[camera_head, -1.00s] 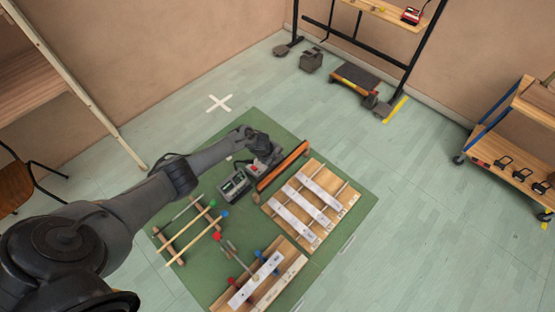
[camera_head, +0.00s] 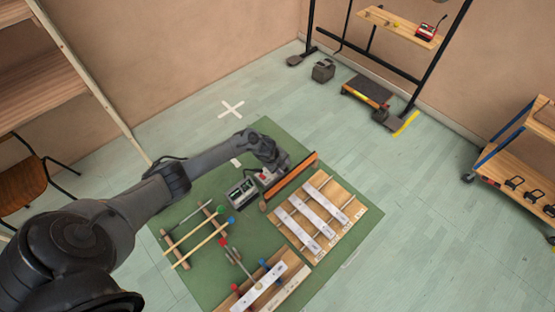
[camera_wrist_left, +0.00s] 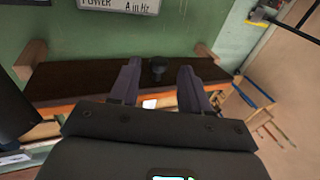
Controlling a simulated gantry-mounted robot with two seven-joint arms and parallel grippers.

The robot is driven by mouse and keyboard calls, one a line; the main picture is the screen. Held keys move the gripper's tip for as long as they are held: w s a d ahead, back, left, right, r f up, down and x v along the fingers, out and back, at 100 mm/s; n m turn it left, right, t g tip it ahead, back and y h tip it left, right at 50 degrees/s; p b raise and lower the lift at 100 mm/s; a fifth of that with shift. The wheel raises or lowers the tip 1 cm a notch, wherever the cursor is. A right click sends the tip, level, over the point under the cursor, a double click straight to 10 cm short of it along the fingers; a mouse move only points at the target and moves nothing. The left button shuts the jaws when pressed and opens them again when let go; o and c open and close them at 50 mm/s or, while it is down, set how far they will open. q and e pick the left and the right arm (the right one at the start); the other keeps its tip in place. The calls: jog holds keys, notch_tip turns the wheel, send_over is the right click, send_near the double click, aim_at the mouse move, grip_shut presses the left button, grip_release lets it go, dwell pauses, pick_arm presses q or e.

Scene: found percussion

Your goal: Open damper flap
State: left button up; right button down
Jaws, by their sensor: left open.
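The damper flap looks to be a long dark board with an orange edge (camera_head: 293,180), standing on the green mat (camera_head: 335,248) beside the wooden bars. In the left wrist view the dark board (camera_wrist_left: 85,78) spans between two wooden end blocks, with a small dark knob (camera_wrist_left: 157,68) at its middle. My left gripper (camera_wrist_left: 158,88) is open, its fingers on either side of the knob in that view. I cannot tell whether they touch the board. In the head view my left gripper (camera_head: 273,160) is just behind the board, fingertips hard to see. My right gripper is not in view.
A grey meter box (camera_head: 242,193) stands close to the gripper. Metal bars on a wooden frame (camera_head: 320,215), a mallet rack (camera_head: 195,235) and another bar instrument (camera_head: 265,285) crowd the mat. A cart (camera_head: 520,170) stands right. Open floor surrounds the mat.

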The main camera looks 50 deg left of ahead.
pick_arm(q)
jog(key=v, duration=0.6)
jog(key=shift+r+p, duration=0.2)
jog(key=shift+p, duration=0.2)
jog(key=s+d+r+n+t+p, duration=0.1)
jog(key=s+d+r+n+p, duration=0.3)
jog(key=d, duration=0.6)
jog(key=s+d+r+n+p, duration=0.1)
jog(key=s+d+r, duration=0.3)
jog(key=d, duration=0.6)
jog(key=s+d+r+n+g+p, duration=0.1)
jog(key=s+r+n+p, duration=0.1)
jog(key=s+r+n, duration=0.3)
jog(key=s+r+n+g+p, duration=0.1)
jog(key=s+r+n, duration=0.4)
jog(key=s, duration=0.8)
notch_tip(320, 180, up, 4)
jog(key=shift+d+f+n+p, duration=0.1)
jog(key=shift+d+n+p, duration=0.2)
jog(key=shift+d+p, duration=0.15)
